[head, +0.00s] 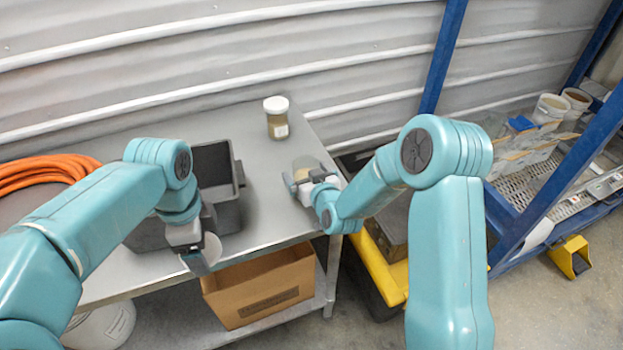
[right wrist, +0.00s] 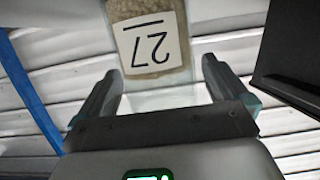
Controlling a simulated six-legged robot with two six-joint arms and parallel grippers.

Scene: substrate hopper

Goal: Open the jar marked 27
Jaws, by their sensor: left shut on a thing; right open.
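The jar marked 27 (right wrist: 153,45) shows upside down in the right wrist view, with its label and pale grainy contents; it stands on the table near the front right in the head view (head: 306,163). No white lid shows on it. My right gripper (head: 304,179) is open at this jar, with one finger on each side in the right wrist view (right wrist: 160,80). My left gripper (head: 194,260) is shut on a pale round thing that looks like a lid (head: 212,248), held at the table's front edge, away from the jar.
Another jar (head: 277,126) with a white lid stands behind on the table (head: 262,188). A dark bin (head: 213,165) is at the left, partly behind my left arm. An orange hose (head: 40,168) lies farther left. A cardboard box (head: 262,290) sits on the lower shelf. A blue rack (head: 560,170) stands right.

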